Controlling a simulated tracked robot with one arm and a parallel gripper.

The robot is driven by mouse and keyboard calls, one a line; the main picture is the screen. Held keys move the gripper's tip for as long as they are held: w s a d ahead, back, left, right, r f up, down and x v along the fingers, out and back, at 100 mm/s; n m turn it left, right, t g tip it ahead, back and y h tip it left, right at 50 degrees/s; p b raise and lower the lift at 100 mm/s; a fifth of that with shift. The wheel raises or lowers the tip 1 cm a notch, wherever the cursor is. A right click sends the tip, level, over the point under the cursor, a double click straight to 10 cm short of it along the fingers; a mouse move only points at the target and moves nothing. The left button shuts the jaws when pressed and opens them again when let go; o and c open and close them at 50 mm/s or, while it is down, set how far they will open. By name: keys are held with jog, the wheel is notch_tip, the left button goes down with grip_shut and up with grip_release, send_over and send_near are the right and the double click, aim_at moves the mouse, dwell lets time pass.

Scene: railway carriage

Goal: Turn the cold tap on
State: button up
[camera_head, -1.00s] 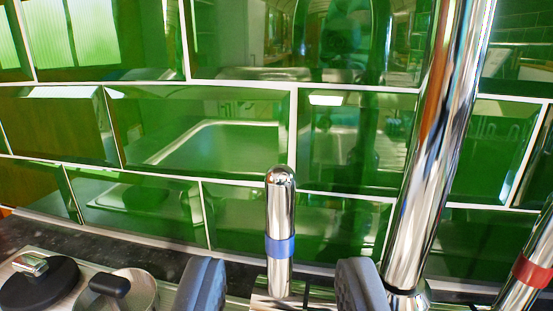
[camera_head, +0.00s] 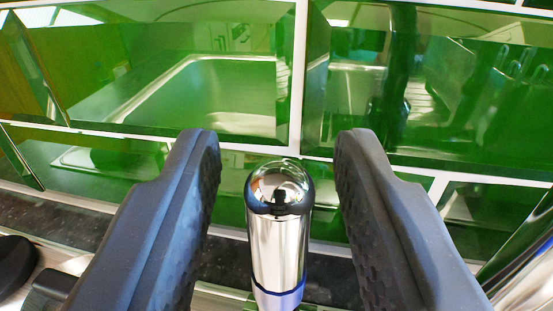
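The cold tap lever (camera_head: 277,240) is a chrome upright post with a rounded top and a blue band (camera_head: 280,294), seen at the bottom centre. My gripper (camera_head: 277,150) is open, with one dark grey padded finger to the left of the lever and one to the right. A gap shows between the lever and each finger, so neither appears to touch it. The lower part of the lever is cut off by the picture's bottom edge.
A green tiled wall (camera_head: 400,100) with pale grout stands close behind the lever and mirrors the sink. The chrome spout (camera_head: 522,268) is at the lower right. A dark worktop strip (camera_head: 60,222) runs along the wall. Dark round fittings (camera_head: 14,262) lie at the lower left.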

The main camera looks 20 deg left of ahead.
grip_shut()
jog(key=shift+s+a, duration=0.1)
jog(key=shift+a, duration=0.3)
jog(key=shift+d+f, duration=0.1)
jog(key=shift+d, duration=0.2)
jog(key=shift+s+d+f+t+y+b, duration=0.25)
jog(key=shift+s+t+b, duration=0.4)
jog(key=shift+b, duration=0.6)
jog(key=shift+s+d+f+n+t+y+b, duration=0.2)
jog(key=shift+s+n+t+y+b, duration=0.2)
jog(key=shift+s+t+y+b, duration=0.5)
jog(key=shift+s+d+f+n+t+y+b, duration=0.15)
jog(key=shift+s+n+t+y+b, duration=0.25)
jog(key=shift+s+t+b, duration=0.45)
jog(key=shift+w+a, duration=0.1)
jog(key=shift+w, duration=0.1)
